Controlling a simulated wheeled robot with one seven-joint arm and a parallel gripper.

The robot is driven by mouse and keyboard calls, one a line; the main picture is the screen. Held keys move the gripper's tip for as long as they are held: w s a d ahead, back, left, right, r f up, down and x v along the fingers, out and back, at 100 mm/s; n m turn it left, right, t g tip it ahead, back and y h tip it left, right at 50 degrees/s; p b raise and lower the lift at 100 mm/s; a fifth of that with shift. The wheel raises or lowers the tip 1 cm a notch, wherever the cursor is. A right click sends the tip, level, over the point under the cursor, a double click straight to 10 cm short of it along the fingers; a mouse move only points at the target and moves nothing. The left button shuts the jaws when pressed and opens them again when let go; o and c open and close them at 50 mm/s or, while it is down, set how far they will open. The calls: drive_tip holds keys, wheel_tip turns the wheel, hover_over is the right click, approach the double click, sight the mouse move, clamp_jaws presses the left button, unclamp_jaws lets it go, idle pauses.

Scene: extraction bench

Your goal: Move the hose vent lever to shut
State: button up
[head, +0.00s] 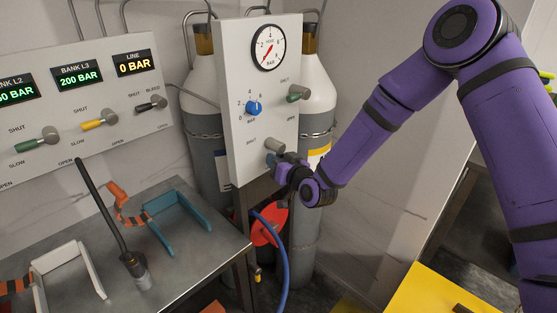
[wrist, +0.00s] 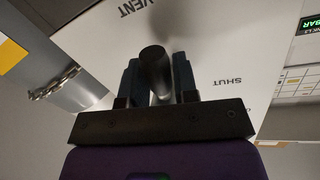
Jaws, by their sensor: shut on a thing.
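The hose vent lever is a grey knob (head: 275,146) low on the white upright panel (head: 240,175) in the head view, with a SHUT mark at its upper left. In the wrist view the dark, rounded lever (wrist: 153,58) stands between my two fingers, with VENT and SHUT printed on the panel around it. My gripper (head: 273,160) is at the panel's lower right and shut on the lever; its fingers (wrist: 157,78) flank the lever on both sides. The fingers partly hide the lever's lower part, so its exact angle is hard to tell.
Above the lever are a blue regulator knob (head: 254,108), a grey-green lever (head: 298,93) and a round gauge (head: 269,47). Gas cylinders (head: 318,110) stand behind the panel. A blue hose (head: 285,265) hangs below. A steel bench (head: 185,275) holds tools and brackets at left.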

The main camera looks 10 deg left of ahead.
drive_tip(key=m, duration=0.2)
drive_tip(key=s+m+g, duration=0.1)
drive_tip(key=m, duration=0.1)
drive_tip(key=shift+a+r, duration=0.4)
drive_tip(key=m, duration=0.2)
drive_tip(key=shift+s+a+r+m+g, duration=0.15)
drive_tip(key=shift+s+r+m+g, duration=0.15)
drive_tip(key=shift+g, duration=0.1)
drive_tip(key=m, duration=0.1)
drive_tip(key=r+m, duration=0.1)
drive_tip(key=m+g, duration=0.1)
drive_tip(key=shift+s+a+r+m+y, duration=0.2)
drive_tip(key=shift+a+m+y, duration=0.1)
drive_tip(key=shift+m, duration=0.1)
drive_tip(key=shift+s+r+m+g, duration=0.1)
drive_tip(key=shift+r+m+g, duration=0.3)
drive_tip(key=shift+m, duration=0.9)
drive_tip(key=shift+r, duration=0.15)
drive_tip(key=o, duration=0.9)
